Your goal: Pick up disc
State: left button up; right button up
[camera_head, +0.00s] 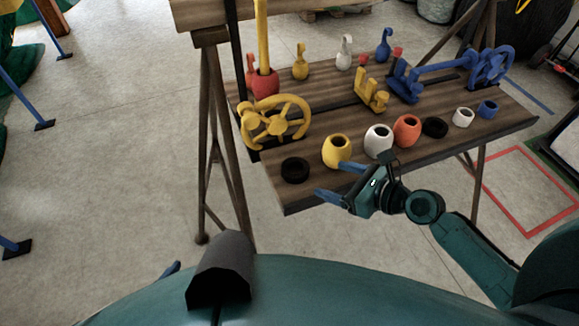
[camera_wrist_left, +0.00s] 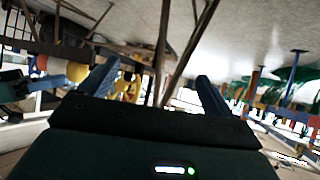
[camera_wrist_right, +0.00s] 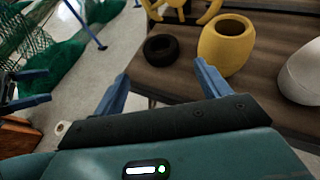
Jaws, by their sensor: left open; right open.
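A black, ring-like disc (camera_head: 295,170) lies flat near the front left corner of the wooden table (camera_head: 277,198). It also shows in the right wrist view (camera_wrist_right: 160,48), beyond my fingers. A second black disc (camera_head: 434,127) lies farther right between the orange and the small white pots. My right gripper (camera_head: 332,179) is open and empty at the table's front edge, to the right of the near disc and apart from it. My left gripper (camera_wrist_left: 157,75) is open and empty in its own wrist view; the head view hardly shows it.
A yellow pot (camera_head: 337,152) stands right of the near disc, close to my right gripper. White (camera_head: 378,141) and orange (camera_head: 407,130) pots follow it. A yellow handwheel (camera_head: 274,122) stands behind the disc.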

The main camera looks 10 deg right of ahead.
send_near(288, 165)
jog(key=shift+w+a+f+b, duration=0.35)
jog(key=shift+w+f, duration=0.3)
jog(key=shift+w, duration=0.15)
jog(key=shift+w+a+f, duration=0.2)
jog(key=shift+w+a, duration=0.15)
jog(key=shift+w, duration=0.05)
jog(key=x, duration=0.4)
jog(key=shift+w+a+f+b, duration=0.1)
jog(key=shift+w+a+b, duration=0.05)
jog(key=shift+b, duration=0.25)
jog(key=shift+w+a+f, duration=0.1)
jog(key=shift+w+a, duration=0.05)
jog(key=shift+w, duration=0.05)
pick_arm(q)
jog(key=shift+d+f, duration=0.1)
jog(key=shift+d, duration=0.3)
pick_arm(e)
jog(key=shift+c, duration=0.2)
pick_arm(q)
jog(key=shift+w+a, duration=0.1)
pick_arm(e)
jog(key=c, duration=0.7)
